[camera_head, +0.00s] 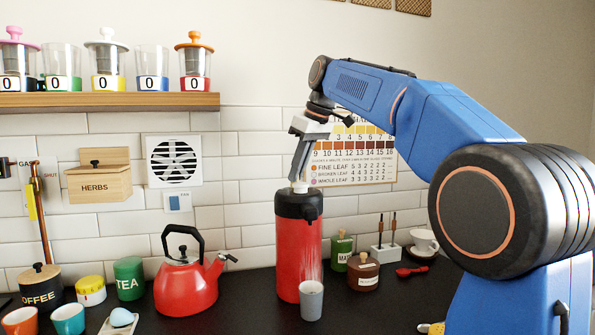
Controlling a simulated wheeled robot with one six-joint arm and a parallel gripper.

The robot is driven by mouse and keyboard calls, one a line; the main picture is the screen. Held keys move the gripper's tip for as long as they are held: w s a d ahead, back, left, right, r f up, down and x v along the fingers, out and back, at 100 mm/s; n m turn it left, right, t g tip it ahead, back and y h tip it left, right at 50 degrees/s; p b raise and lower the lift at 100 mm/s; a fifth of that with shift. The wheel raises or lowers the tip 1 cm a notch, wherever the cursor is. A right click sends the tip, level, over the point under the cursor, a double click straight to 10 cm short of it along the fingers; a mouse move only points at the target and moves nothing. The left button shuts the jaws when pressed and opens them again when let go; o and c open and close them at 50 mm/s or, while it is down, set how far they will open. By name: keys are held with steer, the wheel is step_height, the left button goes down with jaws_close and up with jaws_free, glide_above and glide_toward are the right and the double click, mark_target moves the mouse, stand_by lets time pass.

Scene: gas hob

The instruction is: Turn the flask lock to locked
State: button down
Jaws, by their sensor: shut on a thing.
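A tall red flask (299,245) with a black top stands upright on the dark counter. A small light-coloured knob (300,187) sits on its top. My gripper (299,178) reaches down from above and is shut on this knob. Whether the knob is the flask lock, and which way it is set, I cannot tell. A grey cup (311,300) stands in front of the flask, under its spout. Pale streaks run down from the spout area towards the cup.
A red kettle (187,285) stands left of the flask. A green jar (341,250) and a brown jar (363,272) stand close on its right. A shelf (120,101) with several jars hangs at upper left. Dark counter (250,310) is clear in front.

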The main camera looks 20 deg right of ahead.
steer(key=m, duration=0.1)
steer(key=m+h, duration=0.1)
steer(key=m, duration=0.2)
steer(key=shift+s+a+t+h, duration=0.1)
steer(key=shift+a+t+h, duration=0.2)
steer(key=shift+t, duration=0.1)
steer(key=m+h, duration=0.1)
steer(key=m, duration=0.3)
steer(key=shift+a, duration=0.1)
steer(key=m+h, duration=0.1)
steer(key=m, duration=0.2)
steer(key=shift+a+m+h, duration=0.15)
steer(key=shift+m+h, duration=0.25)
steer(key=shift+a+m+g+h, duration=0.1)
steer(key=shift+m+g+h, duration=0.45)
steer(key=shift+m, duration=1.65)
steer(key=c, duration=1.9)
jaws_free()
steer(key=shift+o, duration=0.2)
